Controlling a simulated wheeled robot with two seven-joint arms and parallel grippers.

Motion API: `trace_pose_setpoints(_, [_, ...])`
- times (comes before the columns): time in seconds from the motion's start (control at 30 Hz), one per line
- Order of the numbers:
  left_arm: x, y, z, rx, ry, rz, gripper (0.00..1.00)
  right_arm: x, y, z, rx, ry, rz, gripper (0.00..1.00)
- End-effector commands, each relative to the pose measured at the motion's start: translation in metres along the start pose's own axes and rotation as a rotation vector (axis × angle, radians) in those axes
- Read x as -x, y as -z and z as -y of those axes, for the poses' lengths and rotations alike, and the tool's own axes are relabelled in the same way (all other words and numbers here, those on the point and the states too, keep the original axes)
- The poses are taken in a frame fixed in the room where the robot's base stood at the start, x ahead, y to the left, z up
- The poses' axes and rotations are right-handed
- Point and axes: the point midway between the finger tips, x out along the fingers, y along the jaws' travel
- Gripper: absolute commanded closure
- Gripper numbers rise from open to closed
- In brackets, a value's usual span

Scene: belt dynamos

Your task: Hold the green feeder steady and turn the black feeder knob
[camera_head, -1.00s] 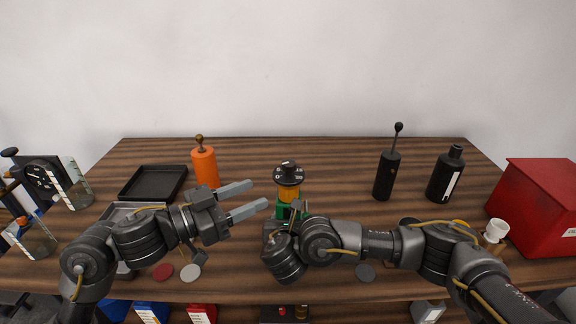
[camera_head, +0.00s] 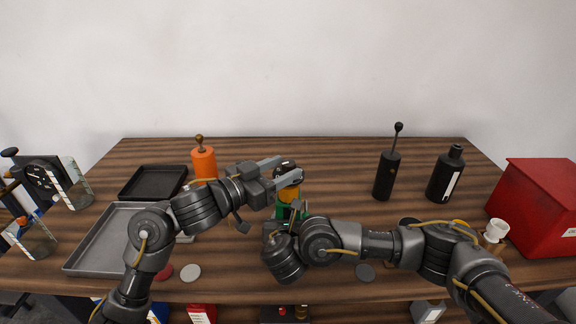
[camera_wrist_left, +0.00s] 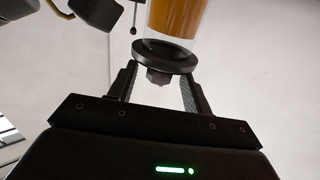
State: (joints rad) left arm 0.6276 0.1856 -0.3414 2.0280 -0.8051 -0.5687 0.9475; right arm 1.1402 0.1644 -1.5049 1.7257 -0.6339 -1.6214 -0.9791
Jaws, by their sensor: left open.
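The feeder stands upright mid-table, with a green base (camera_head: 283,212), an orange clear-walled middle (camera_head: 291,194) and a black knob (camera_head: 286,165) on top. My left gripper (camera_head: 290,168) is at the knob, its two fingers open on either side. In the left wrist view the black knob (camera_wrist_left: 158,76) and its disc sit between the open fingertips, with the orange cylinder (camera_wrist_left: 176,17) beyond; I cannot tell whether the fingers touch it. My right arm (camera_head: 320,240) reaches to the green base; its own wrist hides most of the right gripper, so its jaws are unclear.
An orange bottle (camera_head: 204,165) stands behind my left arm. A grey tray (camera_head: 85,250) and a black tray (camera_head: 152,182) lie at left. Two black bottles (camera_head: 386,175) (camera_head: 446,175) stand at right, near a red box (camera_head: 540,205). The back centre is clear.

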Motion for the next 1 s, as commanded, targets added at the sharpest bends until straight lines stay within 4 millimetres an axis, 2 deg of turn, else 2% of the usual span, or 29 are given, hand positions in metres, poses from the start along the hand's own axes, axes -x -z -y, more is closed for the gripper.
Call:
trace_pose_setpoints(0.2, [-0.02, 0.0, 0.0, 0.0, 0.0, -0.001, 0.51, 0.0, 0.003, 0.0, 0.003, 0.0, -0.003, 0.92])
trace_pose_setpoints(0.53, [-0.023, 0.0, 0.0, -0.001, 0.0, 0.0, 0.51, 0.0, 0.003, 0.0, 0.003, 0.0, -0.003, 0.92])
trace_pose_setpoints(0.87, [-0.022, 0.0, 0.0, -0.001, 0.0, 0.0, 0.94, 0.0, 0.003, 0.0, 0.003, 0.0, -0.003, 0.92])
trace_pose_setpoints(1.0, [-0.022, 0.0, 0.001, -0.001, -0.004, 0.0, 0.95, 0.0, 0.003, 0.0, 0.003, 0.0, -0.003, 0.92])
